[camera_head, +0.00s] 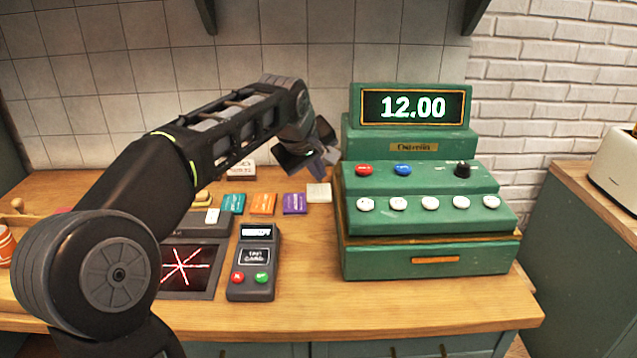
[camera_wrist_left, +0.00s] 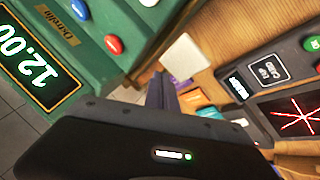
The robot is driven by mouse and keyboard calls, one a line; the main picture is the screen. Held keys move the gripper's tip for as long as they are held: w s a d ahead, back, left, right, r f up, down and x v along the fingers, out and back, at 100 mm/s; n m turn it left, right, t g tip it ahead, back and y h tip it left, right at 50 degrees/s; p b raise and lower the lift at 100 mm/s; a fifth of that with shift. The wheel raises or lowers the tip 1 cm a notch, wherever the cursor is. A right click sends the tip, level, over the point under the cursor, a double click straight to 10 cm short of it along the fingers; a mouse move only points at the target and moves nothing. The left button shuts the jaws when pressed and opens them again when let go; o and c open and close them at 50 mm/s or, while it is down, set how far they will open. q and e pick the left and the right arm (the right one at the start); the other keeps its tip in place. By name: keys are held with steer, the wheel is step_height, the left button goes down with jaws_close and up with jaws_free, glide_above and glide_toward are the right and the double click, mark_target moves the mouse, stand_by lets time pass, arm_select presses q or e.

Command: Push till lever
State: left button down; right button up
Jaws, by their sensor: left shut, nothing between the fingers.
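The green till (camera_head: 430,262) stands on the wooden counter, with its display reading 12.00. It has a red button (camera_head: 364,169), a blue button (camera_head: 403,169), a black knob (camera_head: 462,170), several white keys and a drawer front with an orange handle (camera_head: 434,260). I cannot make out a separate lever. My left gripper (camera_head: 326,152) is shut and empty, just left of the till's upper body. My right gripper is not in view.
A card reader (camera_head: 255,262) and a dark screen with red lines (camera_head: 187,268) lie left of the till. Teal (camera_head: 233,203), orange (camera_head: 263,204), purple (camera_head: 294,203) and white (camera_head: 318,193) blocks lie behind them. The counter's front is clear. A toaster (camera_head: 618,165) is far right.

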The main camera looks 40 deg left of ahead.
arm_select(q)
steer(key=shift+f+b, duration=0.4)
steer(key=shift+f, duration=0.15)
stand_by(0.4)
steer(key=shift+r, duration=0.15)
stand_by(0.4)
steer(key=shift+w+r+p, duration=0.1)
steer(key=shift+r+p, duration=1)
steer(key=shift+p, duration=0.05)
steer(key=r+p, duration=0.4)
steer(key=r, duration=0.1)
steer(key=shift+w+a+p, duration=0.3)
steer(key=shift+w, duration=0.05)
stand_by(0.5)
